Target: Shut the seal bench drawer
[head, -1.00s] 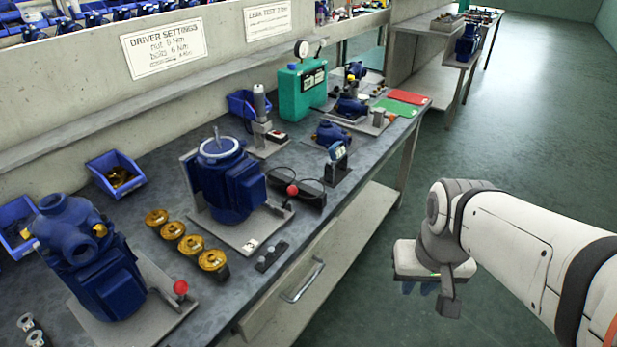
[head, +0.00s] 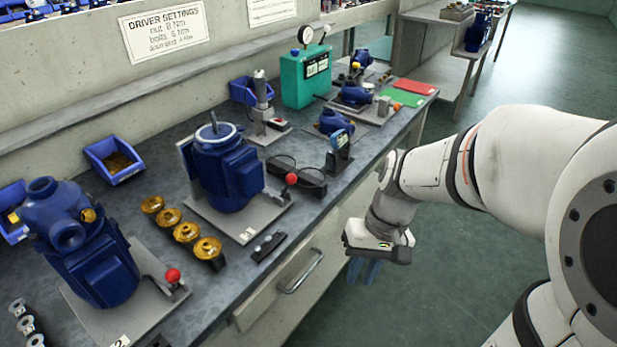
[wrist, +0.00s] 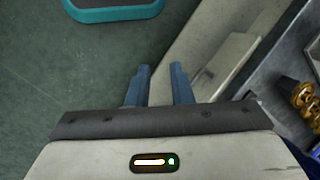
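The seal bench drawer (head: 275,300) is in the front of the workbench, below the top, with a metal bar handle (head: 301,272). Its front seems to stand out a little from the bench; how far it is open I cannot tell. My gripper (head: 364,272) hangs in front of the bench, right of the handle and apart from it. Its two blue-grey fingers point down. In the wrist view the fingers (wrist: 161,84) are apart with nothing between them, and a pale panel of the bench front (wrist: 225,65) lies beyond them.
The bench top (head: 235,285) carries blue pumps (head: 228,175), brass parts (head: 187,232) and a green tester (head: 303,80). A teal object (wrist: 112,10) is on the floor in the wrist view. The floor (head: 450,255) right of the bench is otherwise open.

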